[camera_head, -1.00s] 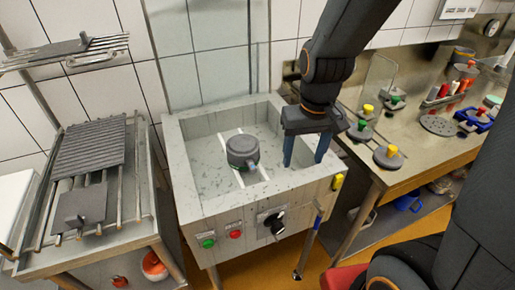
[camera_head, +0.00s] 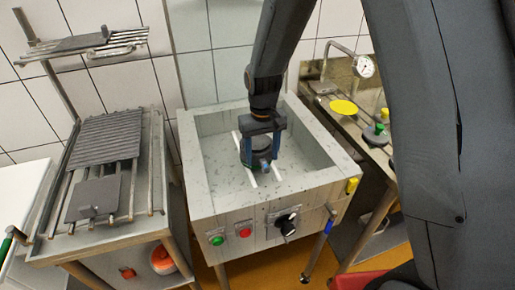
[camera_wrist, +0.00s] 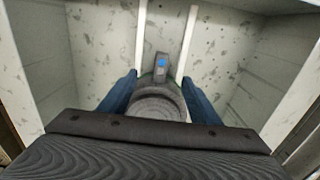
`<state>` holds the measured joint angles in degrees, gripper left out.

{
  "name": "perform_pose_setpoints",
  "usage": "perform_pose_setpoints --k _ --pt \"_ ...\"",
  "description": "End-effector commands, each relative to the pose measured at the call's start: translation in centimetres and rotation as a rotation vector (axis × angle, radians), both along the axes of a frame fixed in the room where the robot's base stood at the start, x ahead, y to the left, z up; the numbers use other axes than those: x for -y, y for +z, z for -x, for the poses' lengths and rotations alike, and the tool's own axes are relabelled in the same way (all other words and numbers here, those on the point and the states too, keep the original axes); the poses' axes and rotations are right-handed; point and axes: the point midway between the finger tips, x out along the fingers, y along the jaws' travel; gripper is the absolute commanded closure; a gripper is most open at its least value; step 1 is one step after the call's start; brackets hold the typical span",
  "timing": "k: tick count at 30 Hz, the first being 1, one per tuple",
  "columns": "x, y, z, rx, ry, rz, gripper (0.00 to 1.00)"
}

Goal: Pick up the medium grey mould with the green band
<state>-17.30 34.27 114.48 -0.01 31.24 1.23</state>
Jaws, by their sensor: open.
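The grey mould (camera_head: 255,156) stands on white rails inside the pale basin (camera_head: 215,190). A thin green trace shows low on its side in the wrist view (camera_wrist: 156,100); its size class is hard to judge. My gripper (camera_head: 262,163) is over it inside the basin, pointing down. Its blue fingers are open, one on each side of the mould, and in the wrist view gaps seem to remain between fingers and mould. A grey block with a blue dot (camera_wrist: 161,63) sits at the mould's far side. My gripper hides part of the mould in the head view.
The basin walls surround my gripper closely. A rack with a ribbed grey plate (camera_head: 106,145) stands left. A steel bench at right holds a mould with a green knob (camera_head: 378,130), a yellow disc (camera_head: 344,107) and a gauge (camera_head: 365,66).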

Motion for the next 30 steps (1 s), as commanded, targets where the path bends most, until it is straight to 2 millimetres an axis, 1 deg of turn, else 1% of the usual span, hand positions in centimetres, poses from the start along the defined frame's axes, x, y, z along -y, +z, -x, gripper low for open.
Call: perform_pose_setpoints --k 6,9,18,20,21,28,29,30 --pt "0.2 -2.6 0.1 -0.003 0.0 0.001 0.43" --pt "0.2 -3.4 0.1 -0.001 0.0 0.0 0.43" --pt "0.2 -3.8 0.1 0.0 0.0 0.0 0.43" --pt "0.2 -3.8 0.1 0.0 0.0 0.0 0.52" --pt "0.2 -3.8 0.1 0.0 0.0 0.0 0.58" --pt "0.2 -3.8 0.1 0.0 0.0 0.0 0.97" --pt "0.2 -3.8 0.1 0.0 0.0 0.0 1.0" --pt "0.2 -3.8 0.1 0.0 0.0 0.0 1.0"
